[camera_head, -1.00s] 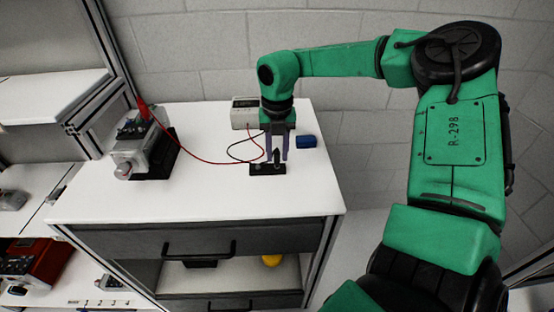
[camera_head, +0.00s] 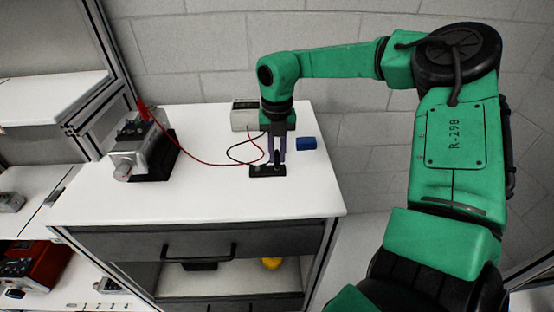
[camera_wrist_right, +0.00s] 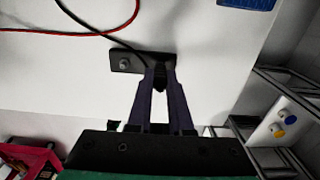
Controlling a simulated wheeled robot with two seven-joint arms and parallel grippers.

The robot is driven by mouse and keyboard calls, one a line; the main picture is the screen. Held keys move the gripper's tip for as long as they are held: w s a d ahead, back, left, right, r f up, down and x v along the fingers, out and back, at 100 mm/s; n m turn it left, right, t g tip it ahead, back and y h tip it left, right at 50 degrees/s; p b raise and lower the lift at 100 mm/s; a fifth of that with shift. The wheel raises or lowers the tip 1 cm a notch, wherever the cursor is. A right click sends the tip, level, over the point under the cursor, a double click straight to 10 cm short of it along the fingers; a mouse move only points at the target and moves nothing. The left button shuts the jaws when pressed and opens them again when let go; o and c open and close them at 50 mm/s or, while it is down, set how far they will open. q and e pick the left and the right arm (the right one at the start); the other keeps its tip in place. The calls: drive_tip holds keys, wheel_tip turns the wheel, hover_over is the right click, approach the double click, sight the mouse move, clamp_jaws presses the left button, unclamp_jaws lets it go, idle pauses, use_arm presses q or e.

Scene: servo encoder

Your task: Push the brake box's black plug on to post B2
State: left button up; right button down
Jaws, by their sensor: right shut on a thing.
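My right gripper (camera_head: 277,162) points down over a small dark block (camera_head: 256,172) on the white table top. It is shut on the black plug (camera_wrist_right: 159,80), which shows between the fingertips in the right wrist view. The plug is at one end of the block; the fingers hide whether it is seated there. A bare metal stud (camera_wrist_right: 125,65) stands at the block's other end. The brake box (camera_head: 243,104) is a pale box behind the gripper. A grey motor unit (camera_head: 137,150) with a dark terminal top (camera_head: 134,128) sits at left; the post labels are unreadable. My left gripper is not in view.
A red lead (camera_head: 190,157) runs across the table to a red plug (camera_head: 143,110) at the motor unit. A black lead (camera_head: 230,150) loops near the gripper. A blue block (camera_head: 306,143) lies right of the gripper. The table's front is clear.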

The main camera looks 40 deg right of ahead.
drive_tip(key=shift+r, duration=0.1)
drive_tip(key=shift+r+p, duration=1.55)
drive_tip(key=shift+r, duration=1)
drive_tip(key=shift+f, duration=0.1)
